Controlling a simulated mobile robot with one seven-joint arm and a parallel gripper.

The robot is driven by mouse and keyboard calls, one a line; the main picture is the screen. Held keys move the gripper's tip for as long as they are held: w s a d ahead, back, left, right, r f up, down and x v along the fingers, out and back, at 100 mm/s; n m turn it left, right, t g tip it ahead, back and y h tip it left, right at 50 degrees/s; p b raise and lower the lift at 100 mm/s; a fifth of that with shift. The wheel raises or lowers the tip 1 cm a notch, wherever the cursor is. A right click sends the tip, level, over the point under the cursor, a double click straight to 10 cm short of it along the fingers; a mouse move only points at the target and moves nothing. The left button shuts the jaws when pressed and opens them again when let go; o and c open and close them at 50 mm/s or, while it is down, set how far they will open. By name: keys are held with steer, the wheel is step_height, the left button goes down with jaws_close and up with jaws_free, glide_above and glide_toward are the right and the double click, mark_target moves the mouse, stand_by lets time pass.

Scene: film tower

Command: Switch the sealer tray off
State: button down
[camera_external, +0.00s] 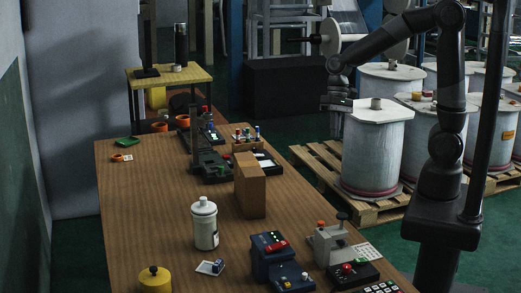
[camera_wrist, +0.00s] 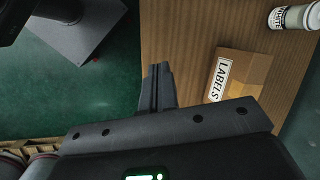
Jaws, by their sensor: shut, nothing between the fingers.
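My gripper (camera_external: 337,132) is shut and empty, pointing down in the air to the right of the table; its closed fingers (camera_wrist: 161,70) show in the wrist view over the table edge. No device carries a readable name, so I cannot tell which one is the sealer tray. A blue device (camera_external: 268,254) with a red part and lit green marks stands at the table's front. A lower blue box (camera_external: 291,278) adjoins it. A black box (camera_external: 354,275) with red and green buttons lies to the right. A black stand device (camera_external: 211,166) is farther back. Switch positions are too small to read.
A cardboard box (camera_external: 251,186), marked LABELS in the wrist view (camera_wrist: 238,76), stands mid-table. A white bottle (camera_external: 204,226), yellow cylinder (camera_external: 154,280) and grey press (camera_external: 328,243) are nearer the front. Large white reels (camera_external: 373,153) stand right of the table. The table's left middle is clear.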

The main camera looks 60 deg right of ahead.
steer(key=w+a+f+m+g+y, duration=0.3)
steer(key=a+f, duration=0.6)
steer(key=f, duration=0.4)
steer(key=shift+w+a+f+m+g, duration=0.15)
steer(key=shift+w+a+m+g, duration=0.15)
steer(key=shift+w+m+g, duration=0.55)
steer(key=shift+w+m+t, duration=0.15)
steer(key=shift+m+t, duration=0.1)
steer(key=x, duration=1)
steer(key=shift+a, duration=0.1)
steer(key=shift+s+a, duration=0.8)
steer(key=shift+a, duration=0.2)
steer(key=shift+s+a, duration=0.4)
steer(key=shift+a, duration=0.2)
steer(key=s+a, duration=0.5)
steer(key=shift+s+a, duration=0.4)
